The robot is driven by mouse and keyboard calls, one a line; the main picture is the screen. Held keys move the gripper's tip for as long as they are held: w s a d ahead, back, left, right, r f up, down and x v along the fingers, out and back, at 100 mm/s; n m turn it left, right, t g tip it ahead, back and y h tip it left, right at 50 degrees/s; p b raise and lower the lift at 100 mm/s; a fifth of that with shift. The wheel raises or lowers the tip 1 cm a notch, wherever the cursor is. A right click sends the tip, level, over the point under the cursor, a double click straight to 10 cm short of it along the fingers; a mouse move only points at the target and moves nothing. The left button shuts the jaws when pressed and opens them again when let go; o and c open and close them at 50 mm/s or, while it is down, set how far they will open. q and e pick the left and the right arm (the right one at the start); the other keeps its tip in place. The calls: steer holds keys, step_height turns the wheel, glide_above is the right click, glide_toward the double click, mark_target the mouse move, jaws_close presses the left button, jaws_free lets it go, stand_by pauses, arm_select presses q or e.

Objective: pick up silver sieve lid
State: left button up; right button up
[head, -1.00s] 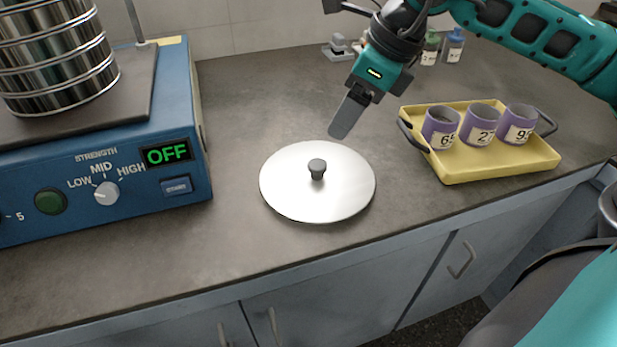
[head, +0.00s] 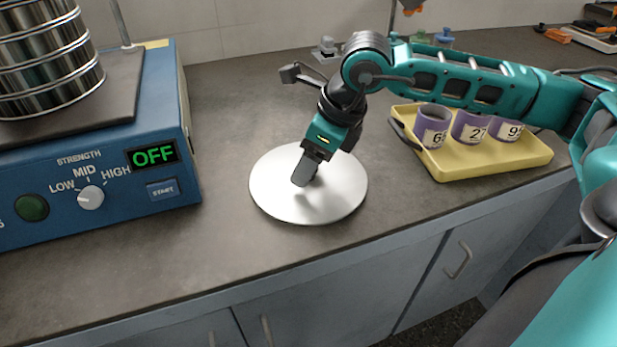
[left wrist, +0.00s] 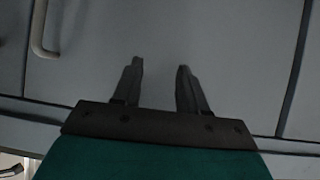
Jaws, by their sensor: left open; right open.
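The silver sieve lid (head: 338,199) is a round, shiny disc lying flat on the dark counter in the head view. My right gripper (head: 302,181) is directly over its middle, pointing down, and hides the lid's black knob. The right gripper is open; whether its fingers are around the knob or above it cannot be told. My left gripper (left wrist: 157,72) shows in the left wrist view, open and empty, in front of the grey cabinet doors.
The blue shaker (head: 110,185) stands left of the lid, its display reading OFF, with a stack of sieves (head: 45,60) on top. A yellow tray (head: 470,165) with purple cups (head: 431,127) is right of the lid. Counter in front of the lid is clear.

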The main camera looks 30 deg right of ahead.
jaws_close()
stand_by(0.5)
steer(key=shift+r, duration=0.2)
steer(key=shift+r, duration=0.25)
step_height(320, 180, up, 19)
steer(key=p, duration=0.4)
